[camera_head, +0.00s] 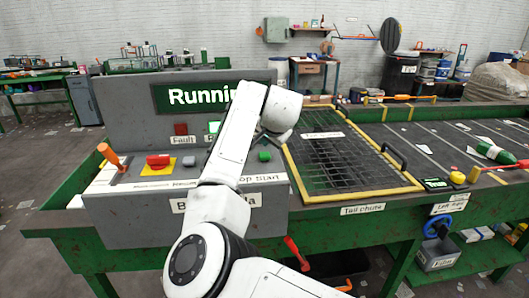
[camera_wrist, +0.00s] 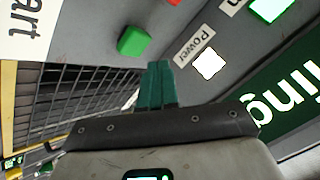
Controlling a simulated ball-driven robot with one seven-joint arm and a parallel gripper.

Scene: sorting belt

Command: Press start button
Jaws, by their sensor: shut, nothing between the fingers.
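In the head view my gripper (camera_head: 275,138) hangs from my wrist just above the button and is partly hidden by my arm. In the wrist view a gap shows between fingertips and button.
A display (camera_head: 190,97) reads "Running", partly covered by my arm. A red button (camera_head: 158,160) on a yellow plate and an orange-handled lever (camera_head: 110,155) sit at the panel's left. A lit "Power" lamp (camera_wrist: 209,64) is near my fingers. A yellow-framed grid chute (camera_head: 340,165) lies right.

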